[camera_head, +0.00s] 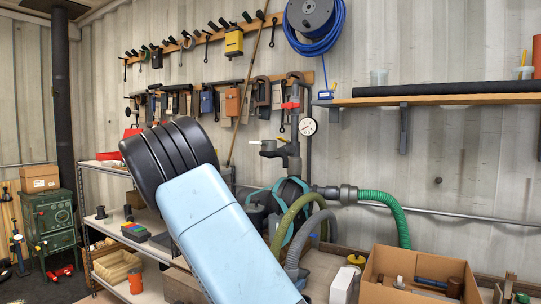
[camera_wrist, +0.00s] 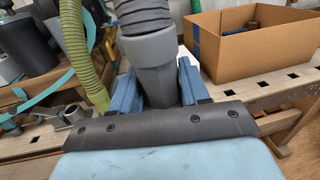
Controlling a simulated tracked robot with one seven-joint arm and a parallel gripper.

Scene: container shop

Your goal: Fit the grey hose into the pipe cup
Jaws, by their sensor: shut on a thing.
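In the wrist view, my gripper (camera_wrist: 156,80) is shut on the grey cuff at the end of the grey hose (camera_wrist: 152,50), with one blue finger on each side. The ribbed hose runs up out of the picture from the cuff. The cuff's lower end is hidden behind the dark gripper plate. In the head view, the grey hose (camera_head: 308,234) arches behind my pale blue arm, which hides my gripper. I cannot tell for certain which part is the pipe cup. A small grey ring-shaped fitting (camera_wrist: 75,115) lies left of the gripper in the wrist view.
An olive hose (camera_wrist: 74,45) hangs close left of the grey hose. An open cardboard box (camera_wrist: 250,52) stands on the bench at right. A green hose (camera_head: 385,205) joins a grey pipe coupling (camera_head: 348,194).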

